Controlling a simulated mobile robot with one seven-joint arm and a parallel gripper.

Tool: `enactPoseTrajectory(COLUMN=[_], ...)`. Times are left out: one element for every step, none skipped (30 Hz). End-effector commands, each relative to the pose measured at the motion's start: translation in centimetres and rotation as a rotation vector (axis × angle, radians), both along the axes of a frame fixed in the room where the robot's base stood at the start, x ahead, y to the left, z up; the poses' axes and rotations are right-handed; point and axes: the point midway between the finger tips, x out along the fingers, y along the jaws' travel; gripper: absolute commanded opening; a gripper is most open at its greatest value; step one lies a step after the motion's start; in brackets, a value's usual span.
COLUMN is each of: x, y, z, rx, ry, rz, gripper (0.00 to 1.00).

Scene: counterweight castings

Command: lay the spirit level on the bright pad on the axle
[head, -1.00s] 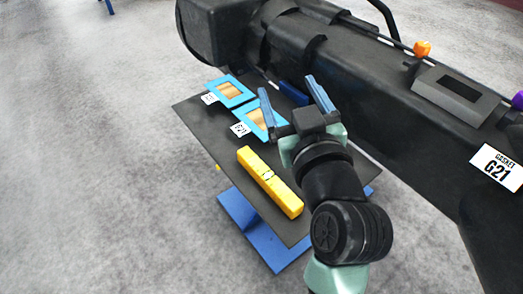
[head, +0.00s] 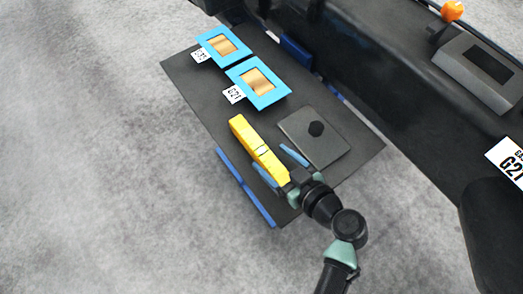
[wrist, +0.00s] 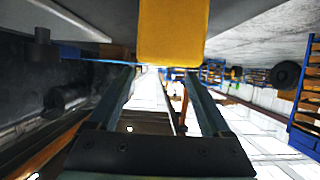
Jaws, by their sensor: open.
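The yellow spirit level (head: 248,136) lies on the dark tabletop (head: 190,85), left of a dark plate. My gripper (head: 280,165) is open at the level's near end, with one blue finger on each side of it in the head view. In the wrist view the level (wrist: 172,30) fills the top middle, in line with the gap between my fingers (wrist: 160,76). I cannot tell whether the fingers touch it. The big dark axle (head: 400,95) runs along the table's right side. I cannot make out a bright pad on it.
Two blue-framed gaskets (head: 223,47) (head: 258,83) with white tags lie at the table's far end. The dark plate with a hexagonal mark (head: 325,138) lies right of the level. A grey block (head: 480,68) and an orange knob (head: 452,11) are on the axle.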

Motion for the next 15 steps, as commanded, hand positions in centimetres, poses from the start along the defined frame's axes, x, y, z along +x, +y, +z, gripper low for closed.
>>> enactPoseTrajectory(x=[0.2,0.3,0.5,0.7,1.0,1.3,1.6,1.9,2.2,2.5,2.9,3.2,3.4,3.6,3.7], y=[0.1,0.2,0.4,0.6,0.8,1.2,1.4,1.6,1.9,2.2,2.3,2.5,2.7,2.8,2.9], z=[0.0,-0.1,-0.2,-0.3,-0.4,-0.6,-0.7,-0.9,-1.2,-1.4,-1.6,-1.8,-1.9,-2.0,-2.1], rx=[0.0,0.0,0.001,0.001,0.001,0.001,0.001,0.003,0.002,0.001,0.002,0.001,0.002,0.001,0.0], ry=[-0.001,-0.001,0.0,0.001,0.001,0.001,0.001,0.001,0.001,0.001,0.0,0.0,0.0,0.0,-0.001], rz=[0.0,-0.001,0.0,0.001,0.001,0.001,0.001,0.001,0.0,0.001,0.001,-0.001,-0.002,-0.001,-0.001], gripper=[0.82,0.82,0.82,0.82,0.82,0.82,0.82,0.82,0.82,0.82,0.82,0.82,0.82,0.82,0.82])
